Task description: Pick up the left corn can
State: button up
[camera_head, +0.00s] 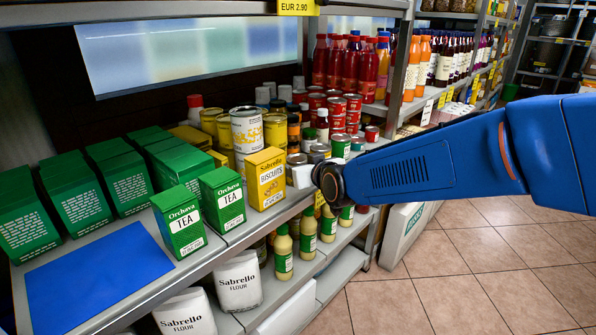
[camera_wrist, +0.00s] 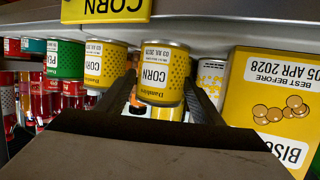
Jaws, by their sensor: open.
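The wrist view is upside down, with its lettering inverted. In it, a yellow corn can (camera_wrist: 163,70) with a white label shows beyond and between the two dark fingers of my gripper (camera_wrist: 160,88). This can is the one nearer the biscuits box. A second corn can (camera_wrist: 105,66) shows just outside the finger on the picture's left. My gripper is open, and I cannot tell whether a finger touches either can. In the head view my gripper (camera_head: 302,177) is at the shelf front, beside the biscuits box; the corn cans are small and partly hidden there.
The yellow biscuits box (camera_head: 265,179) stands close to my gripper and shows large in the wrist view (camera_wrist: 268,105). A green can (camera_wrist: 65,60) stands past the second corn can. Green tea boxes (camera_head: 180,221) and a blue mat (camera_head: 97,278) lie to the left.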

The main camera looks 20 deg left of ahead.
jog(key=c, duration=1)
jog(key=shift+r, duration=0.1)
